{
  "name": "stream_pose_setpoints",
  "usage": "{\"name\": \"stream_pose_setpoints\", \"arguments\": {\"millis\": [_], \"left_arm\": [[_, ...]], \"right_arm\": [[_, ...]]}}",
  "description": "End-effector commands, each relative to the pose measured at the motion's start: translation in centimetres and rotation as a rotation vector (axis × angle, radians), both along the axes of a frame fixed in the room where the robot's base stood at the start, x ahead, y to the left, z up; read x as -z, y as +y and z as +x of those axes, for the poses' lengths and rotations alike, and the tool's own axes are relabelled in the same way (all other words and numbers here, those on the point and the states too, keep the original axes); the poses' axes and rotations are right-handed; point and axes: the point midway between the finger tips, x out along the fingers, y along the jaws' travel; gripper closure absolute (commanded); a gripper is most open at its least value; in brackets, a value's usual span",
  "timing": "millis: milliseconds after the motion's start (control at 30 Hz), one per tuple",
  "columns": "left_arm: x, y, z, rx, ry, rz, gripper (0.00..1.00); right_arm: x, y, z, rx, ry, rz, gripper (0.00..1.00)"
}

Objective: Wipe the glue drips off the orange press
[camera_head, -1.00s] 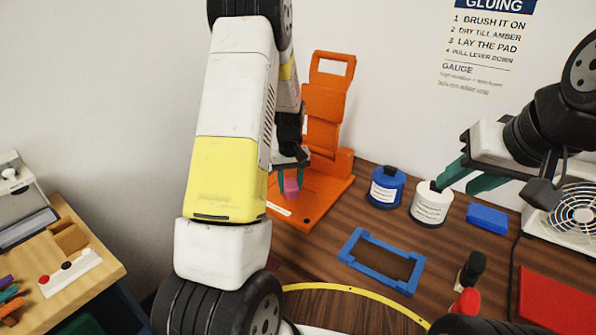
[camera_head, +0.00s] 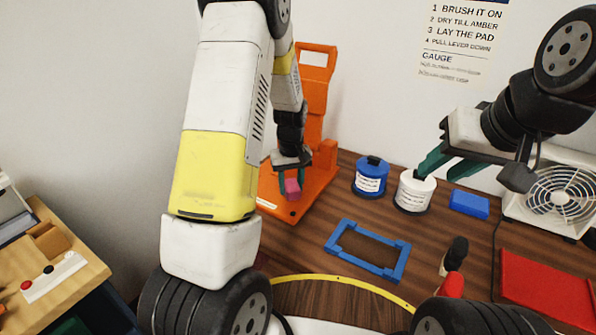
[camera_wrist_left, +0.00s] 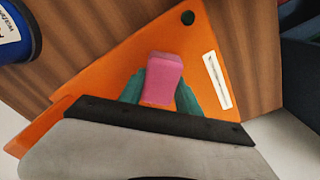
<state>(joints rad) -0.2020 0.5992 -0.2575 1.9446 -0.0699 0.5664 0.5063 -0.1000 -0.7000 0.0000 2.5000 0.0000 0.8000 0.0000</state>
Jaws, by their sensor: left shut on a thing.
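The orange press (camera_head: 322,92) stands at the back of the wooden counter, its flat base (camera_head: 310,200) reaching forward. My left gripper (camera_head: 291,186) is shut on a pink block (camera_head: 292,188) and holds it over or on the press base; whether it touches cannot be told. In the left wrist view the pink block (camera_wrist_left: 163,79) sits between the green fingers above the orange plate (camera_wrist_left: 105,85). A white strip (camera_wrist_left: 217,80) lies along the plate's edge. No glue drips can be made out. My right gripper (camera_head: 437,165) has its green fingers apart near the white pot.
A blue pot (camera_head: 371,178) and a white pot (camera_head: 414,192) stand right of the press. A blue frame (camera_head: 368,250), a blue block (camera_head: 469,203), a red pad (camera_head: 545,290) and a fan (camera_head: 560,200) are further right. A side table (camera_head: 75,255) stands left.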

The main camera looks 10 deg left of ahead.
Motion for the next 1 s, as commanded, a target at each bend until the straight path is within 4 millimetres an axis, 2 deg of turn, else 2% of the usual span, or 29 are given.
{"name": "stream_pose_setpoints", "arguments": {"millis": [167,733,1000], "left_arm": [[0.0,-0.2,-0.3,0.003,0.008,-0.003,1.00],[-5.4,-0.1,-0.1,0.002,0.003,-0.001,1.00],[-5.9,-0.1,-0.1,0.002,0.004,-0.001,1.00]], "right_arm": [[0.0,0.0,0.0,0.000,0.000,0.000,0.64],[0.0,0.0,0.0,0.000,0.000,0.000,0.64],[0.0,0.0,0.0,0.000,0.000,0.000,0.64]]}}
